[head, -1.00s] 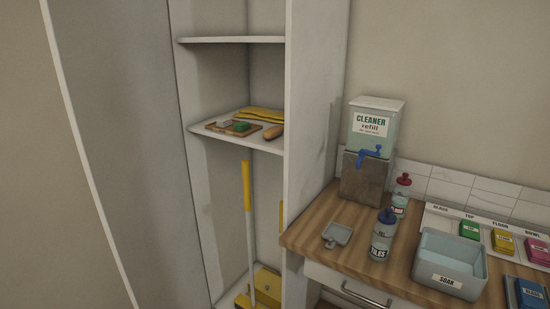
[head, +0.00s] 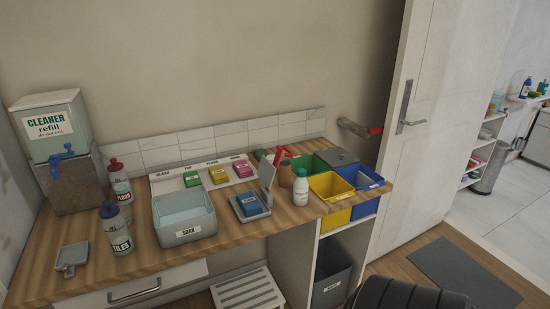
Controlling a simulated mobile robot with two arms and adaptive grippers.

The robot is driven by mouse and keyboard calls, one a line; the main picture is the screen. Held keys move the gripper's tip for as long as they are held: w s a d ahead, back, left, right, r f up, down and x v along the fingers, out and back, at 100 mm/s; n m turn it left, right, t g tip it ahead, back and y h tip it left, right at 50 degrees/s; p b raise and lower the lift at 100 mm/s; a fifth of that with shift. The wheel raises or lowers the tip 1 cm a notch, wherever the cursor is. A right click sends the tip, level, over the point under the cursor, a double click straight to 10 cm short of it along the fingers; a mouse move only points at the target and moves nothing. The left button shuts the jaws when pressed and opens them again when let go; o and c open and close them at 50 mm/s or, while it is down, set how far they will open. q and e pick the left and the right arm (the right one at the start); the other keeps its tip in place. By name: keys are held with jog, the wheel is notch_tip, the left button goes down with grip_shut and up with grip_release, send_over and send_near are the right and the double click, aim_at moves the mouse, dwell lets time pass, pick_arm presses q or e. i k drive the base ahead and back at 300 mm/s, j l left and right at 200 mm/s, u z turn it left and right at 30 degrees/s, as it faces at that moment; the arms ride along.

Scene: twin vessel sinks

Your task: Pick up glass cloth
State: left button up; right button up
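A blue folded cloth (head: 249,203) with a small white label lies in a grey-blue holder (head: 264,214) with a raised lid, right of the soak basin. Its label is too small to read surely. The white board (head: 160,186) at the back of the counter has a spot marked GLASS at its left end, and that spot is bare. On its other spots are a green cloth (head: 192,179), a yellow cloth (head: 218,175) and a pink cloth (head: 243,170). Neither of my grippers is in view.
A grey SOAK basin (head: 186,236), a TILES bottle (head: 116,230), a red-capped bottle (head: 120,184) and a cleaner dispenser (head: 58,140) stand on the wooden counter. A white bottle (head: 301,188), a yellow bin (head: 331,192) and a blue bin (head: 362,177) are at right. A slatted stool (head: 247,291) stands below.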

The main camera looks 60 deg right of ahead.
aim_at(249, 203)
jog(key=z, duration=0.5)
jog(key=l+z, duration=0.15)
jog(key=z, duration=0.35)
jog(key=i+z, duration=0.1)
jog(key=z, duration=0.4)
